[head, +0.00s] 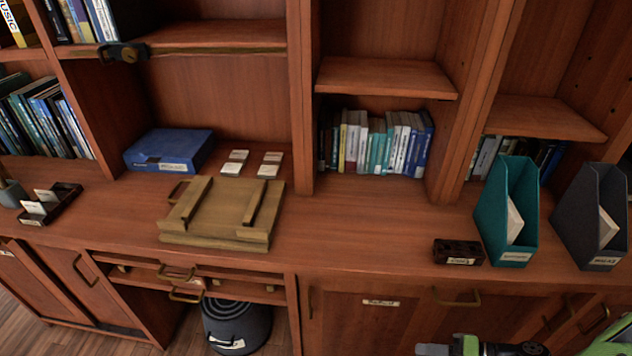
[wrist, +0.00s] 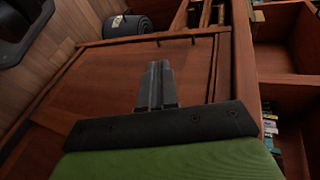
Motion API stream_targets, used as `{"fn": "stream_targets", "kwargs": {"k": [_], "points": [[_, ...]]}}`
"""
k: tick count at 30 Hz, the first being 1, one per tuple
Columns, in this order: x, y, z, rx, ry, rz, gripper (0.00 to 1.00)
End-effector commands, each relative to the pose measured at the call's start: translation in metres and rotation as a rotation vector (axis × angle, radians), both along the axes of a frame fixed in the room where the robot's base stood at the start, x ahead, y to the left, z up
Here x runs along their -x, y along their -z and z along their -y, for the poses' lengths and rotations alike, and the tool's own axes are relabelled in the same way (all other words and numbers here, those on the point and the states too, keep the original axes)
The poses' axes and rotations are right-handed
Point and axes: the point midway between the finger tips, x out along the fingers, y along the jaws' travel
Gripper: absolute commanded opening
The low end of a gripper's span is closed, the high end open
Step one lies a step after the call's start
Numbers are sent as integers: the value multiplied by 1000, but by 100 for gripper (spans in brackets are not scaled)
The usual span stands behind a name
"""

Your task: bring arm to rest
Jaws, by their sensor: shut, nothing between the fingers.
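My gripper (wrist: 158,85) shows in the middle of the wrist view. Its two grey fingers are together with nothing between them. It is in front of a wooden cabinet door (wrist: 120,85) and appears apart from it. In the head view, part of my arm with green and dark parts shows at the bottom right, below the counter edge. The fingertips cannot be made out clearly there.
The wooden counter (head: 370,225) holds a wooden tray (head: 222,210), a blue box (head: 168,150), a teal magazine file (head: 507,210), a dark file (head: 590,215) and a small dark box (head: 458,252). A dark bin (head: 237,325) stands below. The counter's middle is clear.

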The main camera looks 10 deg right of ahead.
Motion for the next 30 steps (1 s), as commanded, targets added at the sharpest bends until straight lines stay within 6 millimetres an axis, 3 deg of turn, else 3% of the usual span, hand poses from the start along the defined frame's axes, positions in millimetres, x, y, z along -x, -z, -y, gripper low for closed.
{"fn": "stream_targets", "kwargs": {"k": [8,14,21,30], "points": [[-24,-84,-21,397,-269,-165,0],[-25,-159,-58,741,-362,-197,0],[6,-240,-107,1077,-321,-87,0],[58,-288,-132,1232,-185,106,0]]}}
